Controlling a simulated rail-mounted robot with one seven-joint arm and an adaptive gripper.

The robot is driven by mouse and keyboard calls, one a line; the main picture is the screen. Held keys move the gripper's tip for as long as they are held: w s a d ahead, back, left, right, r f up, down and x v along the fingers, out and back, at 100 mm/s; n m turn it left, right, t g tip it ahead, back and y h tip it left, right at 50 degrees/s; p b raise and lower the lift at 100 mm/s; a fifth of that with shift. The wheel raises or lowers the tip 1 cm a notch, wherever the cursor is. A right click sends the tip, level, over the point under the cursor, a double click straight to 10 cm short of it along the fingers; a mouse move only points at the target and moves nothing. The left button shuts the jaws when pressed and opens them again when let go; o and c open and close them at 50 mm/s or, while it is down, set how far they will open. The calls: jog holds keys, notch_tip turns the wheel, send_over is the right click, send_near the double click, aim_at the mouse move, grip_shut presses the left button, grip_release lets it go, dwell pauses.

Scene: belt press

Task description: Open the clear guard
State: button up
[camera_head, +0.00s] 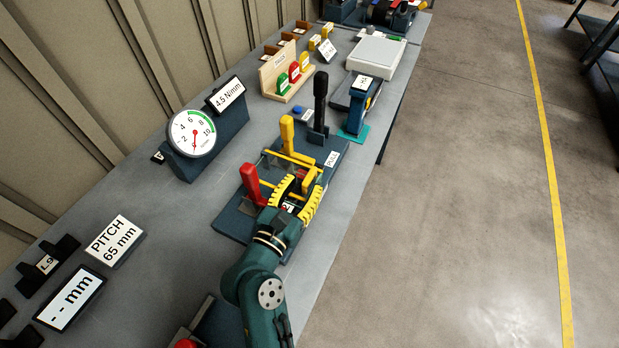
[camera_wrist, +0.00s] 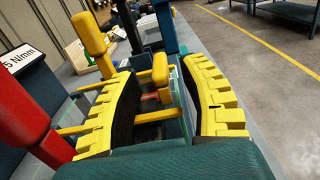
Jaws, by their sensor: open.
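The clear guard (camera_head: 284,168) is a see-through cover with yellow bars on the dark press base (camera_head: 232,219). It appears down over the press, though its exact angle is hard to tell. A yellow grip (camera_wrist: 160,69) stands at its side in the wrist view. My gripper (camera_head: 300,184) is over the near side of the press, its yellow toothed fingers spread apart. In the wrist view my gripper (camera_wrist: 158,78) has the yellow grip between its fingers, with gaps visible; no contact is clear. My fingers hide part of the guard.
A red lever (camera_head: 250,183) and a yellow lever (camera_head: 287,133) stand upright left of my gripper. A black upright handle (camera_head: 320,100) stands behind. A dial gauge (camera_head: 192,133) is on the left. The aisle to the right is clear.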

aim_at(315, 167)
jog(key=shift+x, duration=1.6)
jog(key=shift+s, duration=0.1)
grip_shut()
